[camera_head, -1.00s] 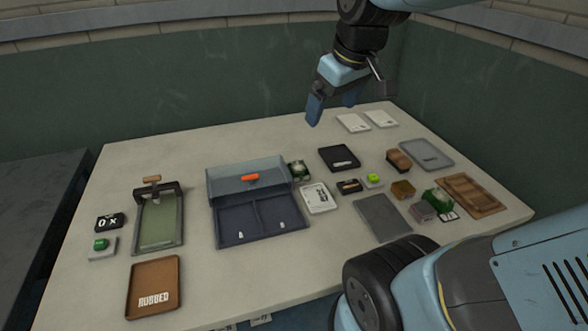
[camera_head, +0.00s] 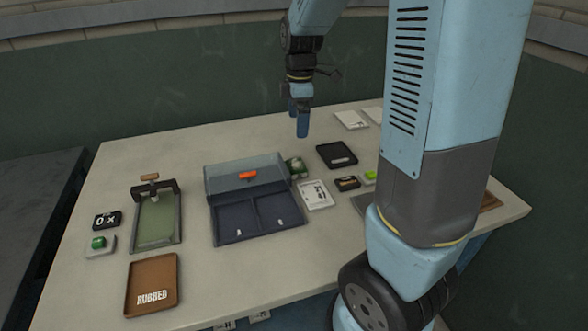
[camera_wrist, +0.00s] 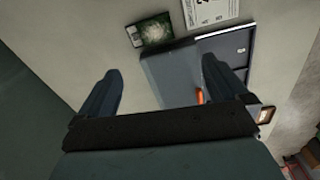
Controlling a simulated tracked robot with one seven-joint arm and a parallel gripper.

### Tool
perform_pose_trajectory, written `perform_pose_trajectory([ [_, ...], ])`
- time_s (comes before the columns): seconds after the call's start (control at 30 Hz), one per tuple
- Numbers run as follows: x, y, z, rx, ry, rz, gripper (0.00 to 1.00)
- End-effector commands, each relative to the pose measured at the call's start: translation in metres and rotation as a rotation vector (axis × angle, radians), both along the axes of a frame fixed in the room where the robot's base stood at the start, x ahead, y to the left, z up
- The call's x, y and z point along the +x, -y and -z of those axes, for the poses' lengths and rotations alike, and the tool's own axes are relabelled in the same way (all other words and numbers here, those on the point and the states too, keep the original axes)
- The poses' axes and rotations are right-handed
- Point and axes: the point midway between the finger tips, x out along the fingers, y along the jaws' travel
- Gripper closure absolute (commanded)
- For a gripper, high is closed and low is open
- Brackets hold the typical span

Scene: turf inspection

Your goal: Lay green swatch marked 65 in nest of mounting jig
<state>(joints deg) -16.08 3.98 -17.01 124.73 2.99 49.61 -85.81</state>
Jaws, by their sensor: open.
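My gripper (camera_head: 298,116) is open and empty above the back of the table. Its two fingers also show in the wrist view (camera_wrist: 161,68). A green turf swatch (camera_head: 296,166) with a pale label lies against the right side of a lidded box; it also shows in the wrist view (camera_wrist: 155,32), ahead of the fingers and well below them. I cannot read its number. A grey frame with a clamp bar and a green bed (camera_head: 157,220) stands at the left. I cannot tell for sure which fixture is the mounting jig.
The two-compartment box (camera_head: 244,237) has a raised clear lid with an orange catch. A white printed card (camera_head: 316,195), black tray (camera_head: 337,155), brown RUBBED tray (camera_head: 151,284) and green button (camera_head: 98,243) lie around it.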

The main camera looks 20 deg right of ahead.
Motion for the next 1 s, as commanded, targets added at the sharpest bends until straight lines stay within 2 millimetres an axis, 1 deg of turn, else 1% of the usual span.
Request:
perform_pose_trajectory([
  [0.03, 0.005, -0.001, 0.006, -0.007, -0.011, -0.033, 0.0],
  [0.13, 0.011, -0.001, 0.014, -0.016, -0.024, -0.085, 0.0],
  [0.27, 0.015, -0.001, 0.021, -0.021, -0.033, -0.117, 0.0],
  [0.37, 0.015, -0.001, 0.032, -0.022, -0.035, -0.122, 0.0],
  [0.6, 0.015, -0.001, 0.072, -0.021, -0.036, -0.121, 0.0],
  [0.73, 0.014, -0.001, 0.092, -0.021, -0.036, -0.121, 0.0],
  [0.83, 0.015, -0.001, 0.101, -0.021, -0.034, -0.121, 0.0],
  [1.0, 0.015, -0.001, 0.108, -0.022, -0.032, -0.12, 0.0],
])
